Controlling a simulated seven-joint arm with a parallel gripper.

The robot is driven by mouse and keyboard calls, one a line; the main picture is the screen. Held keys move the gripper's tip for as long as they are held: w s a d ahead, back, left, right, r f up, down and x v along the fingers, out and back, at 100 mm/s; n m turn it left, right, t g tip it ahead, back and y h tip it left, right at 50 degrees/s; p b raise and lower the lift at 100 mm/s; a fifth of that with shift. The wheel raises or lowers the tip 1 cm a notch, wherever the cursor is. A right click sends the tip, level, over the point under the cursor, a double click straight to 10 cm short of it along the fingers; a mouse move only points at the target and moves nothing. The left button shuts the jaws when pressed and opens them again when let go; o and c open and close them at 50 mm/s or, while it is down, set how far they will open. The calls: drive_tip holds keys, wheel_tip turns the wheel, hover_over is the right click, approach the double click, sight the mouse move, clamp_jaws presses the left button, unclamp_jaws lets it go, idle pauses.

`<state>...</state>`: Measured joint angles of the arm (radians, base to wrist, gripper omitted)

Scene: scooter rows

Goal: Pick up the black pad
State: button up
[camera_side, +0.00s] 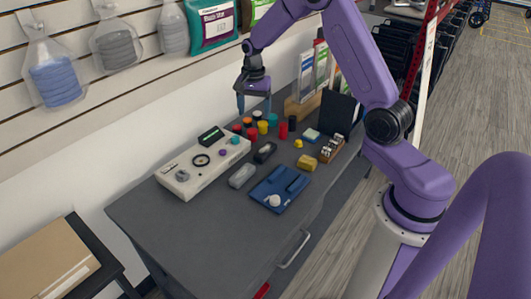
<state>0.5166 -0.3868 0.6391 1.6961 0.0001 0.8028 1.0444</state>
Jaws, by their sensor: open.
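A small dark, blocky item (265,152), which may be the black pad, lies on the grey desktop between the white control box and the blue tray. A larger flat black panel (338,112) stands at the desk's right end; I cannot tell for sure which of the two is the black pad. My gripper (254,107) points down with its fingers apart and nothing between them. It hangs above the back of the desk, over the coloured cylinders, apart from both black items.
The white control box (180,163) with knobs stands at the left. The blue tray (268,188) lies in front, beside a grey item (242,176). Several coloured cylinders (263,127) crowd the back. A yellow block (307,162) sits right. The desk's front left (185,225) is clear.

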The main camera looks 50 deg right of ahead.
drive_tip(key=w+d+f+m, duration=0.1)
drive_tip(key=d+f+m, duration=0.2)
drive_tip(key=d, duration=0.4)
drive_tip(key=m, duration=0.1)
hover_over(265, 149)
wheel_tip(265, 149, down, 11)
drive_tip(key=shift+s+f, duration=0.1)
drive_tip(key=shift+s, duration=0.05)
drive_tip(key=shift+d+f, duration=0.15)
drive_tip(key=shift+f, duration=3.1)
drive_tip(key=c, duration=1.2)
drive_tip(key=shift+r, duration=0.15)
